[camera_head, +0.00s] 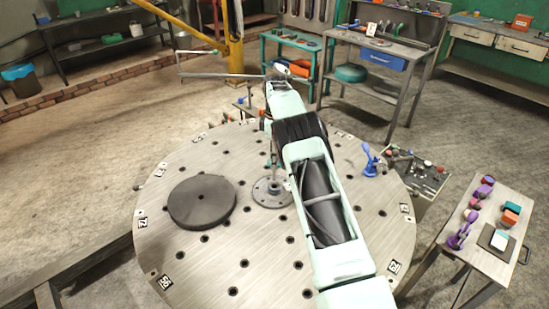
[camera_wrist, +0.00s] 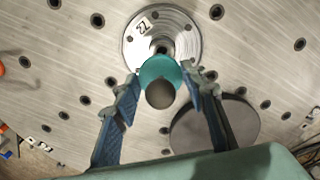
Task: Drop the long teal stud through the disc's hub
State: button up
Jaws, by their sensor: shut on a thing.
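The teal stud (camera_wrist: 158,70) shows in the wrist view, seen end-on with a dark rounded near end. My gripper (camera_wrist: 163,78) is shut on it, one blue-padded finger on each side. The head view does not show the stud clearly; my arm covers that area. In the wrist view the disc (camera_wrist: 240,122) is right of and below the stud, partly behind my right finger. Beyond the stud is a round metal flange (camera_wrist: 132,50) with a 22 label; the stud overlaps its lower edge.
The round metal table (camera_head: 240,255) has several holes and numbered labels. The flange (camera_head: 265,200) with a thin upright stands right of the disc. A blue clamp-like item (camera_head: 370,160) stands at the table's right. A side table (camera_head: 505,262) holds small coloured parts.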

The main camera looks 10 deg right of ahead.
aim_at(275, 172)
jog(key=shift+f+b, duration=2.35)
jog(key=shift+f, duration=0.6)
dwell(2.0)
jog(key=shift+f, duration=0.3)
jog(key=shift+f+b, duration=1.35)
jog(key=shift+f, duration=0.25)
dwell(1.2)
